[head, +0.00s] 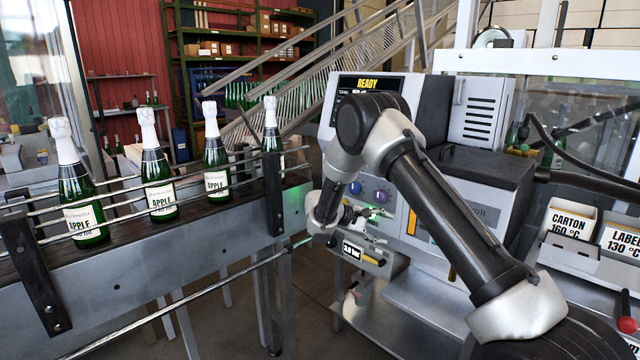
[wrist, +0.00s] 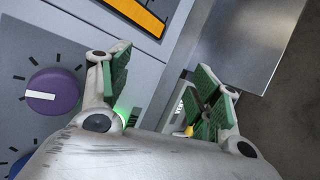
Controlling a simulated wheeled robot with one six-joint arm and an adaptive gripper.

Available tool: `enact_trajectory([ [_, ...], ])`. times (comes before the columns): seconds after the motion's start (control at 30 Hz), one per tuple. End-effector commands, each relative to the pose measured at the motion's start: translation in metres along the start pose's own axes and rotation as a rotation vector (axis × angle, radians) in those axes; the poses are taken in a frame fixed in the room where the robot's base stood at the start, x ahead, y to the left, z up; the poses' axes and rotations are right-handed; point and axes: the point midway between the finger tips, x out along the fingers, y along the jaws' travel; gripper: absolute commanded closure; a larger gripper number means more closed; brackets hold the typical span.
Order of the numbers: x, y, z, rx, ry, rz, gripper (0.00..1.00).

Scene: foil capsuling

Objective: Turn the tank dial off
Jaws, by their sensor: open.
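A purple dial (wrist: 52,92) with a white pointer mark sits on the grey machine panel at the left of the wrist view, with tick marks around it. The pointer lies nearly level in that view. A blue dial (wrist: 22,165) is partly cut off below it. In the head view the blue dial (head: 355,188) is left of the purple dial (head: 381,196). No label naming the tank dial is readable. My gripper (wrist: 160,62) is open and empty, its green-padded fingers apart, right of the purple dial. My gripper (head: 370,225) shows just below the dials in the head view.
A small pressure display (head: 352,250) and a yellow handle (head: 373,261) are below my gripper. A READY screen (head: 367,84) is above. A conveyor (head: 150,255) with several foil-topped bottles runs at left. A dark-lidded tank (head: 475,170) is behind my arm.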

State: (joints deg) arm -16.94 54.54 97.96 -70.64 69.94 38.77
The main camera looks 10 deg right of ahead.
Motion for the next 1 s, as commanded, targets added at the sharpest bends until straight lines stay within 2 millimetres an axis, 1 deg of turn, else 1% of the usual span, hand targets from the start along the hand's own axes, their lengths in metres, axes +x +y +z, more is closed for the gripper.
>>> enact_trajectory([
  [0.03, -0.002, 0.005, -0.014, 0.036, 0.021, 0.045, 0.37],
  [0.27, -0.015, 0.017, -0.072, 0.199, 0.145, 0.228, 0.37],
  [0.37, -0.026, 0.019, -0.100, 0.285, 0.226, 0.311, 0.37],
  [0.43, -0.036, 0.019, -0.122, 0.355, 0.302, 0.374, 0.37],
  [0.57, -0.070, 0.039, -0.155, 0.563, 0.481, 0.479, 0.37],
  [0.6, -0.082, 0.044, -0.165, 0.633, 0.550, 0.506, 0.37],
  [0.7, -0.114, 0.054, -0.186, 0.800, 0.729, 0.557, 0.37],
  [0.8, -0.136, 0.059, -0.197, 0.904, 0.855, 0.576, 0.37],
  [0.83, -0.140, 0.060, -0.199, 0.923, 0.880, 0.578, 0.37],
  [0.9, -0.144, 0.063, -0.202, 0.949, 0.911, 0.580, 0.37],
  [1.0, -0.139, 0.072, -0.207, 0.957, 0.917, 0.581, 0.37],
])
